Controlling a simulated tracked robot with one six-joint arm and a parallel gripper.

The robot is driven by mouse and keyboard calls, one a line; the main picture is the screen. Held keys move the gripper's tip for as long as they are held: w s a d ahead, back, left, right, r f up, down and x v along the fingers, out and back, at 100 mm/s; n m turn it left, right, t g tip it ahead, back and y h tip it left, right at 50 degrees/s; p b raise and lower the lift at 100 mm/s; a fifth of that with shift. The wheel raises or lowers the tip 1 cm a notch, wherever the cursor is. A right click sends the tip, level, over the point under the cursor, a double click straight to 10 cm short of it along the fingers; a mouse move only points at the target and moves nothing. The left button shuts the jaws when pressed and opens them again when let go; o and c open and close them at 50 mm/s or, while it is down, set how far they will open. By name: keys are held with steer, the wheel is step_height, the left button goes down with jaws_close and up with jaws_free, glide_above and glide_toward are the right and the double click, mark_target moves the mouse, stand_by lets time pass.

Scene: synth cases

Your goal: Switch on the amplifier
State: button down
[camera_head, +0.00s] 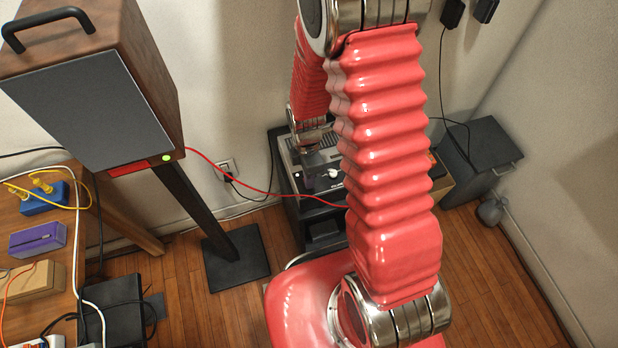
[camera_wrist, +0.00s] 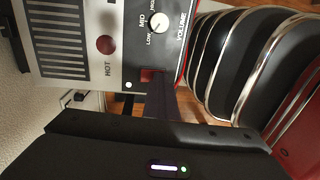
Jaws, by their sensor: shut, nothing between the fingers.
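The amplifier (camera_head: 293,150) sits on a dark stand beyond my red arm, which hides part of it. In the wrist view its panel (camera_wrist: 75,28) is silver and black, turned sideways, with a white knob (camera_wrist: 157,25) and the words MID, LOW, VOLUME and HOT. A dark red round spot (camera_wrist: 106,44) lies on the silver part. A small red patch (camera_wrist: 148,75) shows at the black panel's lower edge, partly hidden by my finger; I cannot tell whether it is a switch. My gripper (camera_wrist: 160,98) is shut and empty, close to that edge. In the head view my gripper (camera_head: 308,180) is over the amplifier's front.
A speaker (camera_head: 90,105) with a green light stands at left on a black post. A red cable (camera_head: 260,188) runs from it to the amplifier. A table (camera_head: 25,225) with adapters is at far left. A dark box (camera_head: 478,150) stands right by the wall.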

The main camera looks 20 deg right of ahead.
steer(key=shift+s+f, duration=0.55)
steer(key=shift+s, duration=0.05)
steer(key=shift+w+r, duration=0.15)
steer(key=shift+w, duration=0.6)
steer(key=shift+w+r, duration=0.1)
steer(key=shift+r, duration=0.05)
steer(key=shift+r, duration=0.6)
step_height(320, 180, up, 13)
steer(key=s, duration=0.2)
steer(key=shift+s, duration=0.1)
